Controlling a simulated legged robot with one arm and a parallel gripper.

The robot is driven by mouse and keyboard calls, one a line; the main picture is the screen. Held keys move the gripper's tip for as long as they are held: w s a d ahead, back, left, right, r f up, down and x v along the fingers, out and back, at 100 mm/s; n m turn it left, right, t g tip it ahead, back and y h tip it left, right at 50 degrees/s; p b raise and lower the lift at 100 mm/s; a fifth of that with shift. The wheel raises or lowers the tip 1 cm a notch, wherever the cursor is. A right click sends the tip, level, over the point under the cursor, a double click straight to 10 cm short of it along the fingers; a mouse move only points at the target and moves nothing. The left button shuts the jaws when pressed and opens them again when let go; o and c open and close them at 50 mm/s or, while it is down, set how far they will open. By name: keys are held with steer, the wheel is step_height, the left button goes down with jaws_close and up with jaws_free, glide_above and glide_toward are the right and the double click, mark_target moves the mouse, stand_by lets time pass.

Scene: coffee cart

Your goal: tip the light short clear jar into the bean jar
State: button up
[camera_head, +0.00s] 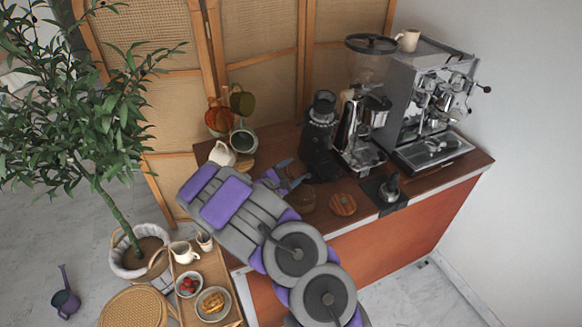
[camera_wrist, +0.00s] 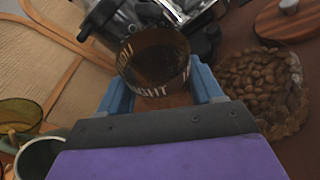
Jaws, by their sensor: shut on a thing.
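My gripper (camera_wrist: 163,88) is shut on the light short clear jar (camera_wrist: 154,62), between its two blue fingers. The jar's white lettering partly reads "IGHT", and its inside looks dark brown; I cannot tell how much it holds. The bean jar (camera_wrist: 262,92), a wide clear jar with brown beans, is to the right of the gripper in the wrist view, apart from the held jar. In the head view my gripper (camera_head: 287,177) is over the counter, just behind the bean jar (camera_head: 302,199). The held jar is hard to make out there.
A round wooden lid (camera_head: 343,204) lies right of the bean jar. A black grinder (camera_head: 319,140), a second grinder (camera_head: 362,125) and an espresso machine (camera_head: 430,105) stand behind. A tamper (camera_head: 390,188) is further right. A mug tree (camera_head: 236,125) and cream pitcher (camera_head: 222,153) stand left.

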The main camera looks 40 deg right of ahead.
steer(key=shift+w+d+f+n+g+y+p, duration=0.2)
steer(key=shift+f+n+y+p, duration=0.15)
steer(key=shift+p, duration=0.6)
steer(key=shift+w+d+f+n+g+y+p, duration=0.15)
steer(key=shift+f+n+g+y+p, duration=0.15)
steer(key=shift+p, duration=0.65)
steer(key=shift+w+d+r+n+y+p, duration=0.15)
steer(key=shift+w+n+y+p, duration=0.25)
steer(key=shift+p, duration=0.75)
steer(key=p, duration=0.2)
steer(key=w+n+p, duration=0.1)
steer(key=shift+w+r+n+g+p, duration=0.1)
steer(key=shift+r+n+g+p, duration=0.2)
steer(key=shift+r+p, duration=0.1)
steer(key=n+p, duration=0.1)
steer(key=p, duration=0.2)
steer(key=shift+w+d+r+g+y, duration=0.1)
steer(key=shift+w+r+g+y, duration=0.15)
steer(key=shift+w+r+g, duration=0.1)
steer(key=shift+n+g+p, duration=0.25)
steer(key=shift+n+p, duration=0.1)
steer(key=shift+p, duration=0.45)
steer(key=shift+w+d, duration=0.1)
